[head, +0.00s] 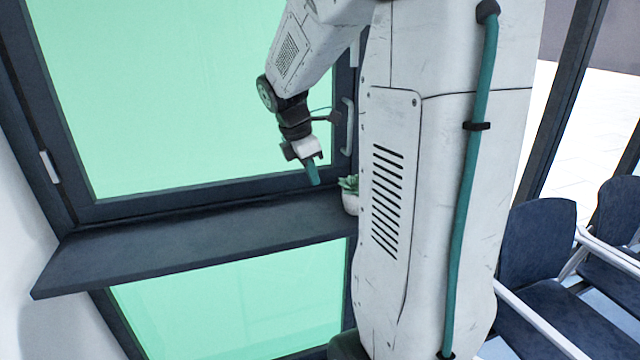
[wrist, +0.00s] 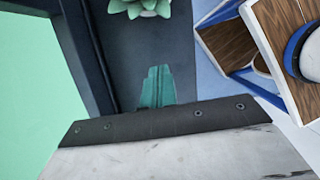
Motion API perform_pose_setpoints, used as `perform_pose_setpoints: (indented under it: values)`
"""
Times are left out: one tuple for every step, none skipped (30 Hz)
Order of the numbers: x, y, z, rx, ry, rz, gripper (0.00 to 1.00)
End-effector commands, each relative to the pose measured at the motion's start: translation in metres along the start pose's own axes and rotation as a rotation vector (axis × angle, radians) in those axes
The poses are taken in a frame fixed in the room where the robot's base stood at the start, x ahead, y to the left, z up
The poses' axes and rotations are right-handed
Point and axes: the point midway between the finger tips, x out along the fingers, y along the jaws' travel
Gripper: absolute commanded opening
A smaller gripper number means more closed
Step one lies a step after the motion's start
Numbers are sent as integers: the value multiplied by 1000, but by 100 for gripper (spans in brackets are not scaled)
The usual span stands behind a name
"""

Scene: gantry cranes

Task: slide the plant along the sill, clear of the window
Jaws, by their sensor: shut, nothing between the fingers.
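The plant (head: 349,196) is a small green succulent in a white pot. It stands at the right end of the dark sill (head: 170,240), in front of the window (head: 190,90), and my own column hides its right side. In the wrist view the plant (wrist: 140,8) shows at the top edge, partly cut off. My gripper (head: 313,178) is shut and empty, with teal fingers pointing down above the sill, a little left of the plant. In the wrist view the fingers (wrist: 157,82) are together, apart from the plant.
The window has a dark frame and a pale handle (head: 347,127) just above the plant. The sill to the left is bare. Dark blue chairs (head: 537,240) stand at the right. In the wrist view, wood-topped furniture with blue edges (wrist: 285,40) lies beyond the sill.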

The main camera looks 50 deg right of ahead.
Motion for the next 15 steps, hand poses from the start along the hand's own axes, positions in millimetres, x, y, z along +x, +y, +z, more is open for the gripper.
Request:
perform_pose_setpoints:
  values:
    - [9, -1, 0, 0, 0, -6, 0]
    - [15, -2, 0, 0, 0, -6, 0]
    - [22, -2, 0, 1, 0, -6, 0]
    - [29, -2, 0, 1, 0, -6, 0]
    - [36, -2, 0, 1, 0, -7, 0]
    - [44, -2, 0, 1, 1, -7, 0]
    - [51, -2, 0, 1, 1, -7, 0]
    - [58, -2, 0, 1, 1, -6, 0]
    - [67, -2, 0, 1, 1, -7, 0]
    - [73, -2, 0, 2, 1, -7, 0]
    - [79, -2, 0, 3, 1, -6, 0]
    - [87, -2, 0, 3, 1, -6, 0]
    - [92, -2, -1, 2, 2, -6, 0]
    - [92, -2, 7, 7, 1, -2, 0]
    - [93, -2, 14, 7, 1, -2, 0]
